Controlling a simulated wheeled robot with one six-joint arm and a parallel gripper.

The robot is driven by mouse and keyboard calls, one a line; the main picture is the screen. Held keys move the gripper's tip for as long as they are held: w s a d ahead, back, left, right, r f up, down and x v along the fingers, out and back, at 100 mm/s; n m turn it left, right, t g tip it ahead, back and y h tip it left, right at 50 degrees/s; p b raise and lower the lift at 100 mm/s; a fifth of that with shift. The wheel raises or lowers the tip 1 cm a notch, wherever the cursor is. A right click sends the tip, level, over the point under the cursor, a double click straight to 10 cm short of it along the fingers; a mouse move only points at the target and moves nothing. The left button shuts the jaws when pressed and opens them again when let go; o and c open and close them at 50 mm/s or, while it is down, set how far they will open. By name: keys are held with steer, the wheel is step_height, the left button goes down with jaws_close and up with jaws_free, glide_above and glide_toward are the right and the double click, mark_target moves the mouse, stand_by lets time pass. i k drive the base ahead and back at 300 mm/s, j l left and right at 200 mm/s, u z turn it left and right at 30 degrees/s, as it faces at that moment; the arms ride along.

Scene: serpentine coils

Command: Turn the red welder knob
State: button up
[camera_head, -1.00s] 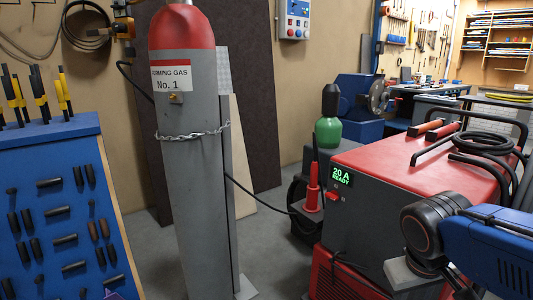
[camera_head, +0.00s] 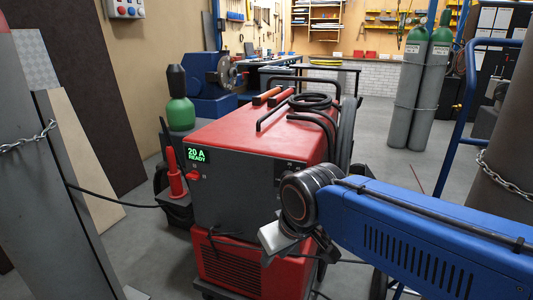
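The welder (camera_head: 240,150) is a red and dark grey box in the middle of the view. Its front panel has a green lit display (camera_head: 198,155) reading "20 A READY". A small red knob (camera_head: 193,176) sits on the panel just below the display; its pointing direction is too small to read. My blue arm reaches in from the right, with a black round joint and a pale grey block (camera_head: 276,238) in front of the welder's lower right front. This end is right of and below the knob, apart from it in the picture. No fingertips can be made out.
A cable (camera_head: 115,205) runs left to a chained grey cylinder (camera_head: 40,170). Green-topped cylinders (camera_head: 425,80) and a blue trolley frame (camera_head: 470,95) stand right.

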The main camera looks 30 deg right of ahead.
mark_target(285, 172)
steer(key=k+j, duration=0.15)
steer(key=k, duration=0.15)
steer(key=k+z, duration=0.2)
steer(key=z, duration=1.45)
